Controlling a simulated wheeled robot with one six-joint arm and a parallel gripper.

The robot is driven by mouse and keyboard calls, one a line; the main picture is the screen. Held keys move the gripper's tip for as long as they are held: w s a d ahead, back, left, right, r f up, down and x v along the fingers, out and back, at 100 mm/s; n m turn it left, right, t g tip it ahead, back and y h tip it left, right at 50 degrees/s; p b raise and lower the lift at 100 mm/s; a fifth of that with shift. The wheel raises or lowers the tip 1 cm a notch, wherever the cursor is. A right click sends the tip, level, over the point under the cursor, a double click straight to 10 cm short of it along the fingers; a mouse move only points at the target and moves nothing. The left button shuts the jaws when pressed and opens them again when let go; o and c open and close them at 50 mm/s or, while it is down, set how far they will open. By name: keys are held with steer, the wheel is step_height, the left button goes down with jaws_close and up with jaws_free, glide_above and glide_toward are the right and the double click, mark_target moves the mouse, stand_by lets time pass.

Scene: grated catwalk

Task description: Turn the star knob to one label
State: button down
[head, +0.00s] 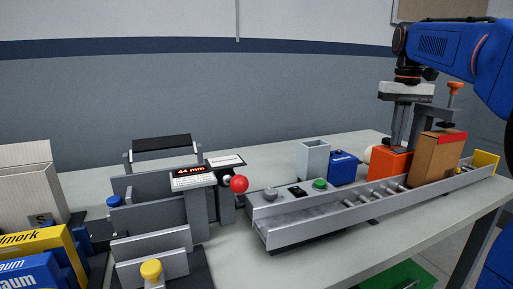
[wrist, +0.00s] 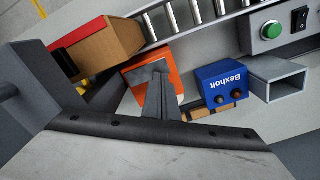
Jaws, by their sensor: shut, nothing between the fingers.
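No knob shows a clear star shape, so I cannot tell which is the star knob. An orange knob (head: 455,88) stands on a bracket behind the brown box. A yellow knob (head: 151,269) and a blue knob (head: 114,201) are on the grey fixture at left. No readable knob labels show. My gripper (head: 394,148) is shut and empty, pointing down at the orange box (head: 388,165). In the wrist view its fingers (wrist: 160,72) overlap the orange box; contact is unclear.
A blue Bexholt box (wrist: 222,84) and a grey open bin (head: 312,160) stand behind the conveyor. A red ball handle (head: 239,184) sits beside the 44 mm display (head: 191,171).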

steer(key=shift+w+a, duration=0.2)
steer(key=shift+a, duration=0.75)
stand_by(0.3)
steer(key=shift+s+a, duration=0.1)
steer(key=shift+s+a, duration=0.15)
steer(key=shift+s, duration=0.1)
step_height(320, 180, up, 6)
stand_by(0.6)
steer(key=shift+d+f, duration=0.4)
steer(key=shift+f, duration=0.6)
steer(key=shift+d+f, duration=0.45)
steer(key=shift+f, duration=0.6)
steer(key=shift+d+f, duration=0.4)
steer(key=shift+f, duration=0.6)
steer(key=shift+w, duration=0.1)
